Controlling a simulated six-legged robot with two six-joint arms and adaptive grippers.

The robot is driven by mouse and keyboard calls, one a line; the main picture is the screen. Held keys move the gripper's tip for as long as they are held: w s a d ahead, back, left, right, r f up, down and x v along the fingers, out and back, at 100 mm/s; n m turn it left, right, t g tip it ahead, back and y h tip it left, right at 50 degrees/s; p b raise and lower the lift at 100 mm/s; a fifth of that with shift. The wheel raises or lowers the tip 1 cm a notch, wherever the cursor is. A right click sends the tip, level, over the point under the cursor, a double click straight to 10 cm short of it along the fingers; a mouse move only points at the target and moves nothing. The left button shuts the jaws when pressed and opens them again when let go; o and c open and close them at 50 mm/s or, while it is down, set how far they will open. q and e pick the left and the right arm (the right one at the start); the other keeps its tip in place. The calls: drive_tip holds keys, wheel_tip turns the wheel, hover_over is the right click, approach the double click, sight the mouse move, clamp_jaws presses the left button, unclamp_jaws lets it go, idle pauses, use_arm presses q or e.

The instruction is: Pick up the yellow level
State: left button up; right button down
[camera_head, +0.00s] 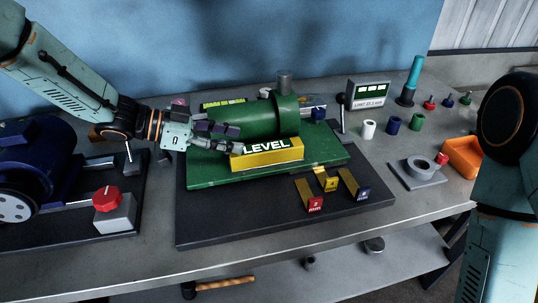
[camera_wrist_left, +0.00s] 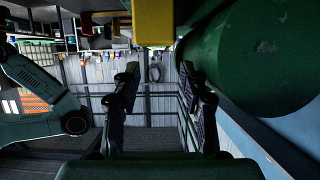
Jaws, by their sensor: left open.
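The yellow level (camera_head: 267,154), a bar marked LEVEL, lies on the green base plate in front of the green cylinder (camera_head: 262,118). In the left wrist view a yellow block that looks like the level (camera_wrist_left: 153,22) shows at the top edge, partly cut off. My left gripper (camera_head: 238,140) comes in from the left, its fingers close to the level's left end. Its fingers (camera_wrist_left: 158,78) are spread with nothing between them. Whether a finger touches the level I cannot tell. My right arm shows at the right edge; its gripper is out of view.
The green plate (camera_head: 215,173) sits on a dark mat (camera_head: 220,228). Small red, yellow and blue tagged blocks (camera_head: 335,184) lie in front of the level. A blue motor (camera_head: 35,155) and red knob (camera_head: 106,198) stand left. An orange bin (camera_head: 462,155) stands right.

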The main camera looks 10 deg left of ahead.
sight(265, 147)
use_arm(q)
drive_tip(key=shift+s+d+f, duration=0.2)
drive_tip(key=shift+d, duration=0.25)
drive_tip(key=b+x, duration=0.1)
drive_tip(key=x, duration=0.5)
drive_tip(key=shift+w+a+f, duration=0.2)
drive_tip(key=shift+s+r, duration=0.25)
drive_tip(key=shift+c, duration=0.3)
drive_tip(key=shift+w+d+f, duration=0.1)
drive_tip(key=shift+w+f, duration=0.1)
drive_tip(key=shift+w, duration=0.05)
drive_tip(key=c, duration=0.4)
drive_tip(key=shift+s+r, duration=0.1)
clamp_jaws()
